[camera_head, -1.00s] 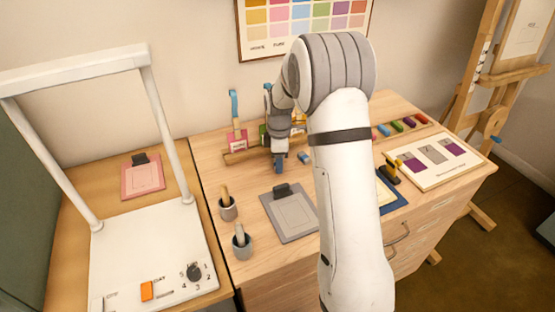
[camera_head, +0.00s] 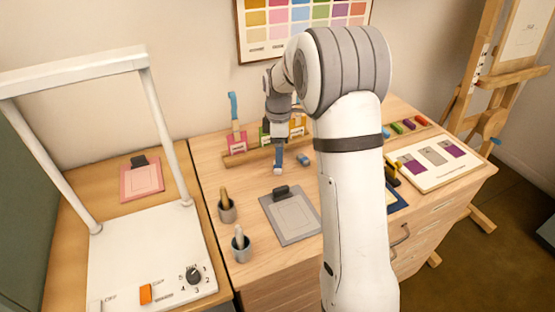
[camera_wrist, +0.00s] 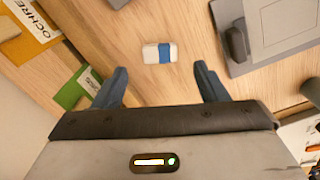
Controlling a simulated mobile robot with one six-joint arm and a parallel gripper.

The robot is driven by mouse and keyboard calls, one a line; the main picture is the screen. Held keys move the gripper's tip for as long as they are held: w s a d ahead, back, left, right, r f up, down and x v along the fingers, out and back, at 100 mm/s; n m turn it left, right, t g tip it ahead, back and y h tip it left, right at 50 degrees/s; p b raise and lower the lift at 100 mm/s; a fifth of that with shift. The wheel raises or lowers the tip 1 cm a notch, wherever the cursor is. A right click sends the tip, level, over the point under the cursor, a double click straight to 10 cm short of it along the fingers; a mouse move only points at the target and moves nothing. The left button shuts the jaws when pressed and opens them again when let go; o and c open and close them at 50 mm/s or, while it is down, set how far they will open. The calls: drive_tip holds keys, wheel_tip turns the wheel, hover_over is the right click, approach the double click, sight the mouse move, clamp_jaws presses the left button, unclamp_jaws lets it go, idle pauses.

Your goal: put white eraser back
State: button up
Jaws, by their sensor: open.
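The white eraser (camera_wrist: 150,54) with a blue band lies flat on the wooden tabletop, just beyond my fingertips in the wrist view. It shows as a small, mostly blue block (camera_head: 304,160) in the head view, to the right of my fingers. My gripper (camera_wrist: 161,78) has its two blue fingers spread wide with only bare wood between them. It points down at the table in the head view (camera_head: 278,171). The eraser is apart from both fingers and roughly centred between their lines.
A grey clipboard (camera_head: 291,215) lies in front of my gripper. Pigment packets (camera_head: 237,143) stand in a wooden rack behind it.

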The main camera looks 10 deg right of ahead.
wheel_tip(320, 180, up, 6)
drive_tip(key=s+r+m+t, duration=0.1)
drive_tip(key=s+r+m, duration=0.25)
drive_tip(key=s, duration=0.45)
drive_tip(key=s+r+m, duration=0.2)
drive_tip(key=s+m, duration=0.2)
drive_tip(key=s, duration=0.3)
drive_tip(key=s+f+m+t, duration=0.1)
drive_tip(key=s+m, duration=0.7)
drive_tip(key=s, duration=0.8)
drive_tip(key=shift+a+f+t, duration=0.2)
drive_tip(key=shift+f+t, duration=0.2)
drive_tip(key=shift+f, duration=0.25)
